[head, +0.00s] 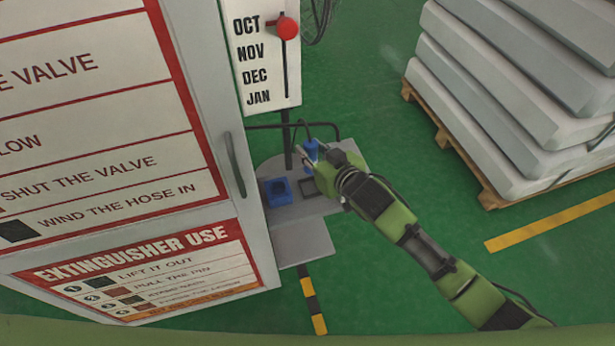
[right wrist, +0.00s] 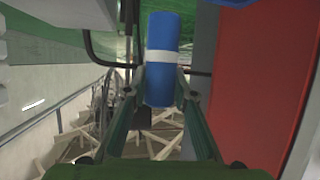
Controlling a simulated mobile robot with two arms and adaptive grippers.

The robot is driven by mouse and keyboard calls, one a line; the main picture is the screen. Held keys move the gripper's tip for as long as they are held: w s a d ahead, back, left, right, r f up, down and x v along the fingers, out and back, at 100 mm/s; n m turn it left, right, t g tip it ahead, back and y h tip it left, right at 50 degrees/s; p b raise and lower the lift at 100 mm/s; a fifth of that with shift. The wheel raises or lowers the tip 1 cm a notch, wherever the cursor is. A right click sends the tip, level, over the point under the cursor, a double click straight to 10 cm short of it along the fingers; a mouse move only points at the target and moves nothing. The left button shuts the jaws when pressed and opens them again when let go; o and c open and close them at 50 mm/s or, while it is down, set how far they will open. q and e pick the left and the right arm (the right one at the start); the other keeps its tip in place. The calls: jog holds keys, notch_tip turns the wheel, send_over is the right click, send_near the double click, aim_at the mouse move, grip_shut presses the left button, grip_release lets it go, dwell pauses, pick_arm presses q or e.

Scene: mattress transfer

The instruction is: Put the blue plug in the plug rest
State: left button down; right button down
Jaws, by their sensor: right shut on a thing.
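The blue plug (head: 311,149) is held upright or nearly so in my right gripper (head: 312,162), above the back of a small grey stand. In the right wrist view the plug (right wrist: 162,40) is a blue cylinder with a white band, between the two fingers of the gripper (right wrist: 160,82). A blue square block with a dark opening (head: 278,191) sits on the stand, left of and nearer than the plug. A dark square outline (head: 308,187) lies beside it; I cannot tell which is the plug rest. My left gripper is out of view.
The grey stand (head: 302,238) adjoins a tall white cabinet (head: 228,130) with red-framed instruction signs. A black rail (head: 335,132) and post rise behind it. A pallet of stacked grey mattresses (head: 520,100) stands at right. Green floor between is clear.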

aim_at(311, 172)
jog(key=f, duration=0.4)
jog(key=shift+s+d, duration=0.1)
jog(key=shift+s, duration=0.1)
jog(key=shift+f, duration=2.2)
jog(key=c, duration=1.7)
grip_release()
jog(key=shift+f, duration=0.15)
jog(key=shift+s, duration=0.1)
jog(key=v, duration=1.2)
